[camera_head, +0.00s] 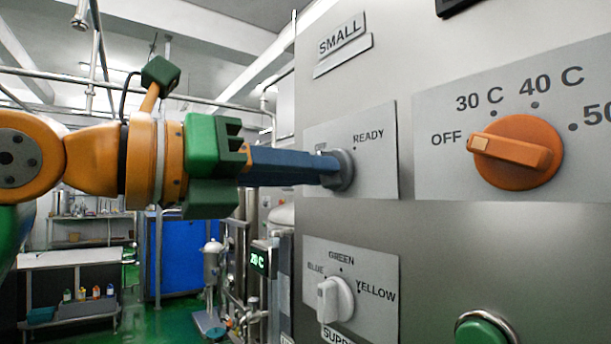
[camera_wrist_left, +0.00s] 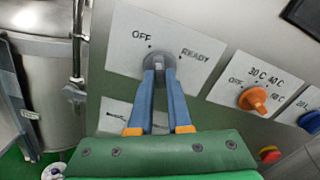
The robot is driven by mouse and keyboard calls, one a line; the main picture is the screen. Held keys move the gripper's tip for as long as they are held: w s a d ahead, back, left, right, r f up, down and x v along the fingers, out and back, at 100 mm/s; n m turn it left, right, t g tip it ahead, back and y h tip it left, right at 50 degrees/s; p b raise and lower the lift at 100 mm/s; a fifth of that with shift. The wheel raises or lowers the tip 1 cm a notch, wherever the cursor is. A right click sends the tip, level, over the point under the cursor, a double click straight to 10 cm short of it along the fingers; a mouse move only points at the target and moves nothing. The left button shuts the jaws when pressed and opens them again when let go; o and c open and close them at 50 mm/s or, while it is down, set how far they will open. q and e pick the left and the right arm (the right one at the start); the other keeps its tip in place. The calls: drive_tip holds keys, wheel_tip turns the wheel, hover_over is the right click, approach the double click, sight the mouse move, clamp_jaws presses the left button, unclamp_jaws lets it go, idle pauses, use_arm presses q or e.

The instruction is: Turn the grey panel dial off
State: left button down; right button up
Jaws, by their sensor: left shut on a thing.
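The grey panel dial (camera_head: 346,172) sits on a light plate marked OFF and READY on the machine's metal front. My left gripper (camera_head: 328,170) comes in from the left with its blue fingers shut on the dial's grip, partly covering the OFF label. In the left wrist view, the grey dial (camera_wrist_left: 158,62) shows between the tips of my left gripper (camera_wrist_left: 160,76), below the OFF and READY labels. The fingers hide much of the grip, so I cannot tell which mark it points to. My right gripper is not in view.
An orange dial (camera_head: 520,152) with temperature marks is to the right, its grip towards OFF. A white dial (camera_head: 338,300) marked BLUE, GREEN and YELLOW is below. A green button (camera_head: 482,331) is at the lower right. The floor at left has a bench (camera_head: 75,259).

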use_arm(q)
drive_tip(key=shift+n+b, duration=0.35)
drive_tip(key=shift+n, duration=1.55)
drive_tip(key=shift+r, duration=0.1)
drive_tip(key=c, duration=0.9)
unclamp_jaws()
drive_tip(key=shift+o, duration=0.2)
drive_tip(key=b+v, duration=0.2)
drive_tip(key=v, duration=0.5)
